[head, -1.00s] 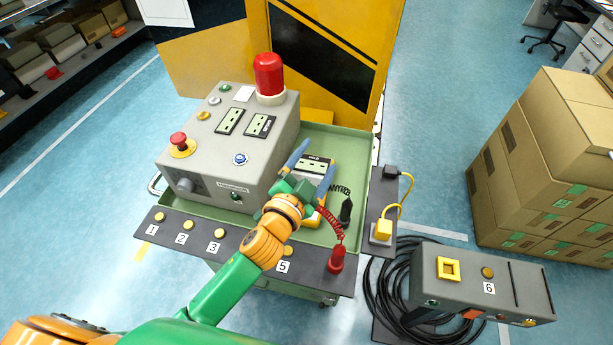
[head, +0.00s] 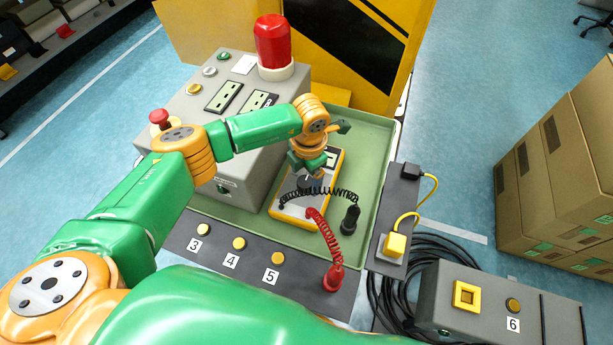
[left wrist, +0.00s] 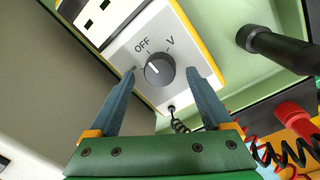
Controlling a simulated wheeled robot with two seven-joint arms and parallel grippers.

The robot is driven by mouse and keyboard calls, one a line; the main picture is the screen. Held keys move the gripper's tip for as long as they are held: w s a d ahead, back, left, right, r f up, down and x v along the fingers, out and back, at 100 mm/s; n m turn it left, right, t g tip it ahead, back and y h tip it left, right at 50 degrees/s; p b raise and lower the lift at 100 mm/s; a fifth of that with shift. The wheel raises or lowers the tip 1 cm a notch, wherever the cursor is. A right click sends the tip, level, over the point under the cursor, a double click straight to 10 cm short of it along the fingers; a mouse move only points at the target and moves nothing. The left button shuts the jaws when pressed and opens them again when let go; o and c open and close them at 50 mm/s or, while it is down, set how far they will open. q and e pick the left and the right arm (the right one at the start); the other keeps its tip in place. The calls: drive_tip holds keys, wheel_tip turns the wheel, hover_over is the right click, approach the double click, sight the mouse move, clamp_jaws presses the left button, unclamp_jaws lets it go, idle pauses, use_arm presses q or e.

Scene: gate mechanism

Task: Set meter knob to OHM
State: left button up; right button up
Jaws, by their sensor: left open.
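The meter (head: 291,208), a white-faced box with a yellow rim, lies in the green tray. Its grey round knob (left wrist: 159,70) shows in the left wrist view, with OFF and V printed on the face beside it. The white pointer mark on the knob points up and left, roughly toward OFF. My left gripper (head: 308,174) is above the meter in the head view. In the left wrist view, its two blue-grey fingers (left wrist: 161,72) are open, one to each side of the knob, apart from it. My right gripper is out of view.
A red coiled lead (head: 327,232) and a black plug (head: 350,219) are near the meter. The grey control box (head: 225,75) with a red lamp (head: 272,42) stands behind and left. The tray's right side (head: 368,165) is clear.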

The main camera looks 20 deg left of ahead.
use_arm(q)
drive_tip(key=shift+f, duration=0.85)
clamp_jaws()
drive_tip(key=shift+n, duration=0.3)
drive_tip(key=shift+n+b, duration=0.35)
drive_tip(key=shift+n, duration=0.75)
drive_tip(key=n, duration=0.9)
drive_tip(key=shift+w+g+b, duration=0.1)
drive_tip(key=shift+g+b, duration=0.3)
